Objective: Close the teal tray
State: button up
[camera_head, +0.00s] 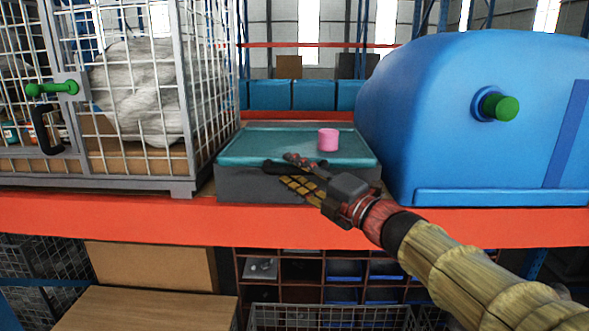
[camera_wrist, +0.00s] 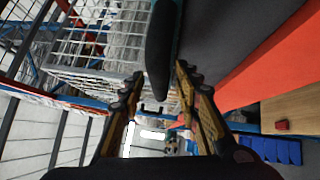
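The teal tray (camera_head: 250,147) lies flat on top of a dark grey box on the orange shelf, with a pink cylinder (camera_head: 328,139) standing on it. A dark handle (camera_head: 275,167) shows at the tray's front edge, partly hidden by my gripper (camera_head: 292,170). In the wrist view the dark handle (camera_wrist: 160,55) hangs between the fingertips of my gripper (camera_wrist: 158,78). The fingers are spread, with a gap to the handle on the left and a smaller one on the right. I cannot tell whether either finger touches it.
A white wire cage (camera_head: 185,100) with a green-knobbed latch (camera_head: 52,88) stands close on the left. A large blue tank (camera_head: 430,110) with a green cap (camera_head: 500,107) stands close on the right. The orange shelf edge (camera_head: 130,217) runs below.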

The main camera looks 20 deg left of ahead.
jog(key=shift+c, duration=1.4)
grip_shut()
